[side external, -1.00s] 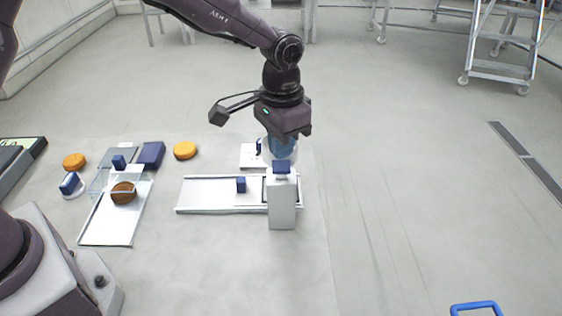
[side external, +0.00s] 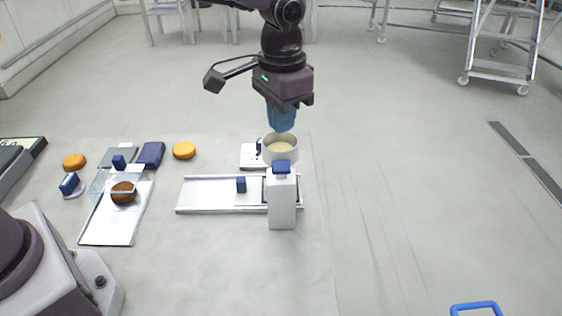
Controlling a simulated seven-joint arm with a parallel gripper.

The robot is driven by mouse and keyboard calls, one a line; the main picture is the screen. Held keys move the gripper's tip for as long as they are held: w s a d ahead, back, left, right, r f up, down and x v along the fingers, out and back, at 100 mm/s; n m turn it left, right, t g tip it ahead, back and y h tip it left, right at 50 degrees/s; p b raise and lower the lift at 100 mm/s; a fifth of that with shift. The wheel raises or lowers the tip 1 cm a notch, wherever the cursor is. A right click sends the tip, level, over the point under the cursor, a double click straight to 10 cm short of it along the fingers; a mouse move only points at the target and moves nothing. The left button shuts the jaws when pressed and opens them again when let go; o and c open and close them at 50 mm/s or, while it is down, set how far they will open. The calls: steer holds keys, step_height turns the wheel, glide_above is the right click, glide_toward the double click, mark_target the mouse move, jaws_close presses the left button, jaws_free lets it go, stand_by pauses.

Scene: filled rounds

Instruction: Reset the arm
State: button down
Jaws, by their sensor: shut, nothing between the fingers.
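My gripper (side external: 282,128) has blue fingers that point down. It is shut and empty, just above and behind a round white dish with pale filling (side external: 281,148). The fingertips look clear of the dish, though the exact gap is hard to judge from this side.
A white post with a blue top (side external: 282,205) stands in front of the dish, by a white rail (side external: 205,193). Left are a tray (side external: 105,225) with a brown round (side external: 123,192), orange rounds (side external: 185,150) (side external: 74,161) and a dark blue block (side external: 151,155).

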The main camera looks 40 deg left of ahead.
steer(key=shift+r, duration=0.3)
steer(key=shift+f, duration=0.1)
steer(key=s+a+r+n+t, duration=0.1)
steer(key=s+a+r+t, duration=0.1)
steer(key=s, duration=0.6)
steer(key=s+a+r+n+t, duration=0.1)
steer(key=s+a+r, duration=0.4)
steer(key=s+a, duration=0.2)
steer(key=s+a+r+n+t, duration=0.1)
steer(key=s+a+r, duration=0.3)
steer(key=s, duration=0.5)
steer(key=shift+s+a+t, duration=0.15)
steer(key=shift+a+t, duration=0.05)
steer(key=shift+t, duration=0.6)
